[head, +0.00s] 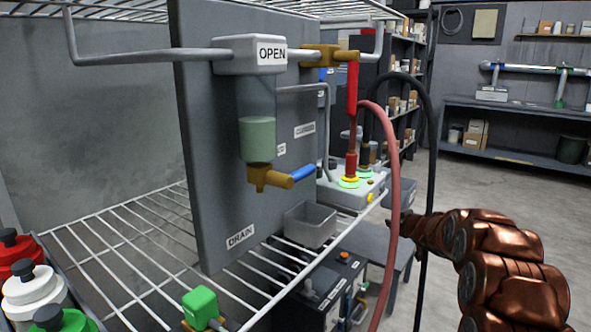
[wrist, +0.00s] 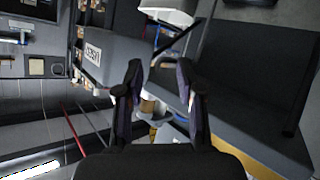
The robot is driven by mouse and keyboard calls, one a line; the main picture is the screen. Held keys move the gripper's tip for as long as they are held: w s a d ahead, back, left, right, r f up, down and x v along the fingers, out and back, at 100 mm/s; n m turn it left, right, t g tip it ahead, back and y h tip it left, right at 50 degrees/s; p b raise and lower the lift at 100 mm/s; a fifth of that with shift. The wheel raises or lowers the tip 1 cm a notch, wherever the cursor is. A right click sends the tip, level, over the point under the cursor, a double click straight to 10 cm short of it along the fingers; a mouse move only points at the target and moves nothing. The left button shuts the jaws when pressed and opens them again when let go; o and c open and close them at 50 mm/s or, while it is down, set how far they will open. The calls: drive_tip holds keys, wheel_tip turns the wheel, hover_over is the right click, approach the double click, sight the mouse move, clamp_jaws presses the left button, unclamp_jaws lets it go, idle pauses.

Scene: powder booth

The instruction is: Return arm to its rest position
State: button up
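My copper-coloured arm (head: 500,262) is at the lower right of the head view, reaching inward from the right edge. Its far end is beside the red hose and the black hose, and the fingers cannot be made out there. In the wrist view my gripper (wrist: 160,66) shows two dark fingers spread apart with a gap between them. Nothing is clearly held. A small tan and white shape (wrist: 150,106) shows between the fingers, apparently beyond them.
A grey panel (head: 215,150) carries a sight glass (head: 257,135) with green liquid. A red hose (head: 394,180) and black hose (head: 430,130) loop close to my arm. A wire shelf (head: 110,225) and several bottles stand left. Open floor (head: 480,185) lies behind the arm.

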drive_tip(key=s+r+m+g+h+p, duration=0.25)
drive_tip(key=s+r+p, duration=0.35)
drive_tip(key=s+r, duration=0.4)
drive_tip(key=s+r+m+g+h+p, duration=0.1)
drive_tip(key=s+r+g+h+p, duration=0.15)
drive_tip(key=s+r+p, duration=0.8)
drive_tip(key=s+a+r+g+y+p, duration=0.1)
drive_tip(key=s+a+r+g+p, duration=0.1)
drive_tip(key=s, duration=1.3)
drive_tip(key=s+a+r+g+y+p, duration=0.1)
drive_tip(key=s+a+g+p, duration=0.3)
drive_tip(key=s, duration=1.1)
drive_tip(key=s+a+r+g+y+p, duration=0.2)
drive_tip(key=s+a, duration=0.6)
drive_tip(key=s, duration=0.7)
drive_tip(key=r+g+p, duration=0.1)
drive_tip(key=g+p, duration=0.1)
drive_tip(key=shift+a+r+p, duration=0.2)
drive_tip(key=shift+a+p, duration=0.05)
drive_tip(key=shift+p, duration=0.1)
